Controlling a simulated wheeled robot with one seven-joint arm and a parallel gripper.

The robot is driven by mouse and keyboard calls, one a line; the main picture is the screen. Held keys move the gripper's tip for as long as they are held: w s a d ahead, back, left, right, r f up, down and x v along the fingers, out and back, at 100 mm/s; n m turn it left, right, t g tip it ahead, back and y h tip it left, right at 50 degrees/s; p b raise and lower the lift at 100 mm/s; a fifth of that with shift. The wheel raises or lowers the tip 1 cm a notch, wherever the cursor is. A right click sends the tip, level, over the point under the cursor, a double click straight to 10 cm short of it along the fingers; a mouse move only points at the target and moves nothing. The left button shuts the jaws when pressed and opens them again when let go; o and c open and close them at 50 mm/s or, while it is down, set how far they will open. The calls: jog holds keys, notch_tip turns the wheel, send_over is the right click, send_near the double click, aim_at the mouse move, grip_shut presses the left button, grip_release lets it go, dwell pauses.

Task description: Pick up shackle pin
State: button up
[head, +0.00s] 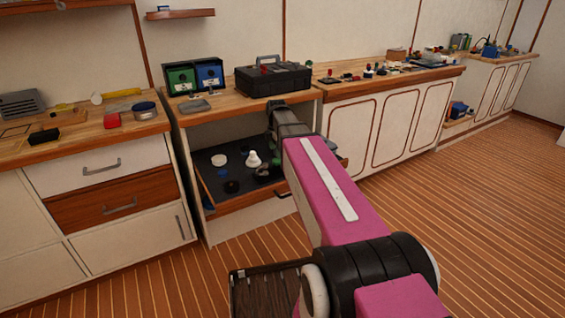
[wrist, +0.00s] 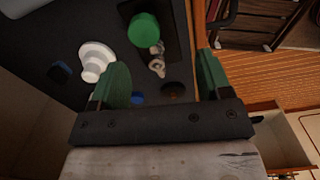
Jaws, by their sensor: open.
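My gripper (wrist: 162,72) is open in the wrist view, its two green fingers spread wide with nothing held between them. A small metallic piece (wrist: 157,64), perhaps the shackle pin, shows beyond the gap between the fingertips, over the dark tray. It is too small to identify surely. A green round thing (wrist: 143,30) lies just past it. A brown round thing (wrist: 172,89) sits low between the fingers. In the head view my arm hides the pin area and most of the gripper.
The dark-lined pull-out tray (head: 207,160) sits under the workbench. A white flanged part (head: 253,159) stands on it; it also shows beside the left finger in the wrist view (wrist: 95,62). A black toolbox (head: 272,79) stands on the bench above. The wooden floor is clear at right.

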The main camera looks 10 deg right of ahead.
aim_at(277, 160)
jog(key=shift+w+d+r+n, duration=0.4)
jog(key=shift+w+r+n, duration=0.1)
jog(key=shift+w, duration=0.25)
jog(key=shift+f, duration=2.8)
jog(key=shift+w+a+f, duration=0.15)
jog(key=shift+f, duration=1.15)
jog(key=shift+w+a+f, duration=0.1)
jog(key=shift+a+f, duration=0.05)
jog(key=shift+f, duration=1.1)
jog(key=c, duration=1)
